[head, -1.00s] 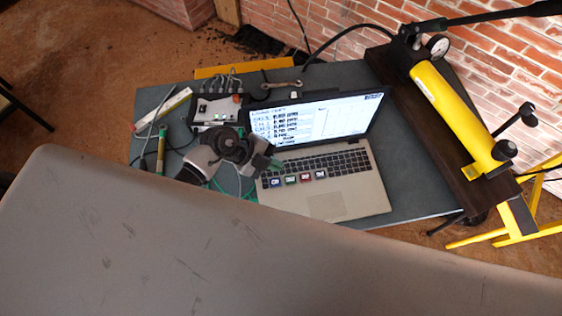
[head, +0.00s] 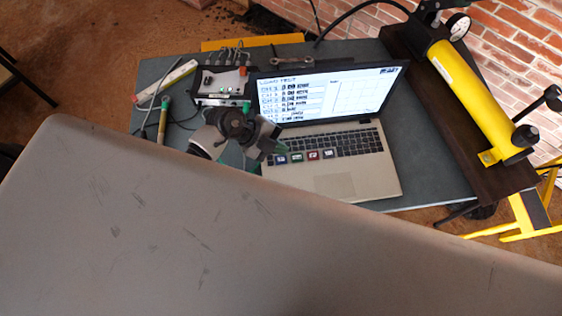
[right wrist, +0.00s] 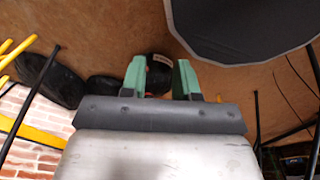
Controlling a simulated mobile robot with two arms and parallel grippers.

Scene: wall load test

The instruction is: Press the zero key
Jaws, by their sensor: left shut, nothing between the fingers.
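A silver laptop (head: 352,184) stands open on the table. The screen (head: 335,95) shows a list of readings and an empty graph. My left gripper (head: 279,148) is shut and empty, over the keyboard's left end close to the blue key. My right gripper (right wrist: 160,78) is open and empty, away from the laptop.
A grey box with cables (head: 220,85) stands behind my left gripper. A yellow cylinder (head: 468,92) on a dark beam lies right of the laptop, with a gauge (head: 458,25). A wrench (head: 283,59) lies behind the screen. A large grey surface fills the foreground.

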